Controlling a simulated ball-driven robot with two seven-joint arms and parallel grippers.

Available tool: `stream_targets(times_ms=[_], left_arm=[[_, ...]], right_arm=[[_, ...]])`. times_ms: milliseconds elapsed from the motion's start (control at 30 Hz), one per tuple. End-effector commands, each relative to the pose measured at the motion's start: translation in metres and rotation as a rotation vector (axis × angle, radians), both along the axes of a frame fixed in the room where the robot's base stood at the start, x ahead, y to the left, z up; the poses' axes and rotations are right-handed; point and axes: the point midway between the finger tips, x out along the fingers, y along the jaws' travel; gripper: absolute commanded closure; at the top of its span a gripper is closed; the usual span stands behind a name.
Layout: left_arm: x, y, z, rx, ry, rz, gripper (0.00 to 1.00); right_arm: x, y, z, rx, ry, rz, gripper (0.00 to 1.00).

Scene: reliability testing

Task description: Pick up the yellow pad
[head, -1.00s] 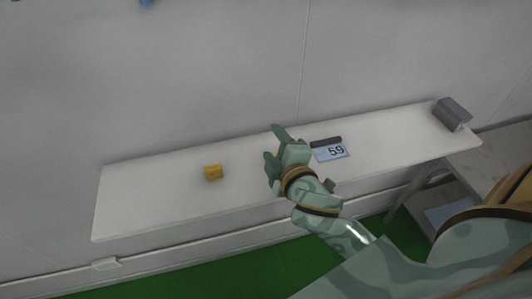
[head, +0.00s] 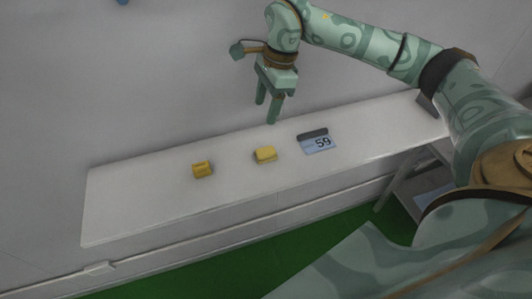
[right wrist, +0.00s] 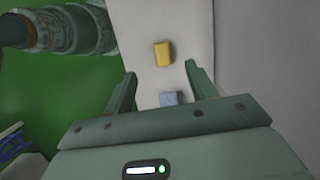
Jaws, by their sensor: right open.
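Two small yellow blocks rest on the white shelf (head: 140,205). The right one (head: 265,154) is plain and pad-like; the left one (head: 202,169) has a darker, notched-looking front. My right gripper (head: 268,108) hangs with its fingers down, open and empty, above the shelf's back edge and clear of the blocks. In the right wrist view, a single yellow block (right wrist: 163,53) shows beyond and between the open fingers (right wrist: 160,72); I cannot tell for sure which block it is. My left gripper is not in view.
A blue display reading 59 (head: 320,143) lies right of the blocks, with a dark bar behind it. A grey object (head: 427,104) at the shelf's right end is partly hidden by my arm. The wall stands close behind; the shelf's left part is bare.

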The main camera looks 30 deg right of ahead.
Motion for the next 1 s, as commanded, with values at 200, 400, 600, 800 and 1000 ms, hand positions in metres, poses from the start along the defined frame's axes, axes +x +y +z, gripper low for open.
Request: stream_targets(times_ms=[200, 400, 600, 800, 1000], left_arm=[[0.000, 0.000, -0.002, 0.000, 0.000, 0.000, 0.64], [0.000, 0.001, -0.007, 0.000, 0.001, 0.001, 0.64], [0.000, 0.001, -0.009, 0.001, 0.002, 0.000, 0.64], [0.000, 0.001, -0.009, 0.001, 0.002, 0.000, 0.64], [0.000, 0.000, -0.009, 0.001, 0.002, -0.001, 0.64]], right_arm=[[-0.002, -0.023, -0.010, -0.076, 0.033, -0.041, 0.44], [-0.001, -0.014, -0.059, -0.071, 0.034, -0.039, 0.44], [0.002, -0.009, -0.094, -0.071, 0.030, -0.039, 0.44], [0.001, -0.006, -0.111, -0.070, 0.030, -0.039, 0.44], [0.000, -0.003, -0.144, -0.070, 0.030, -0.039, 0.44]])
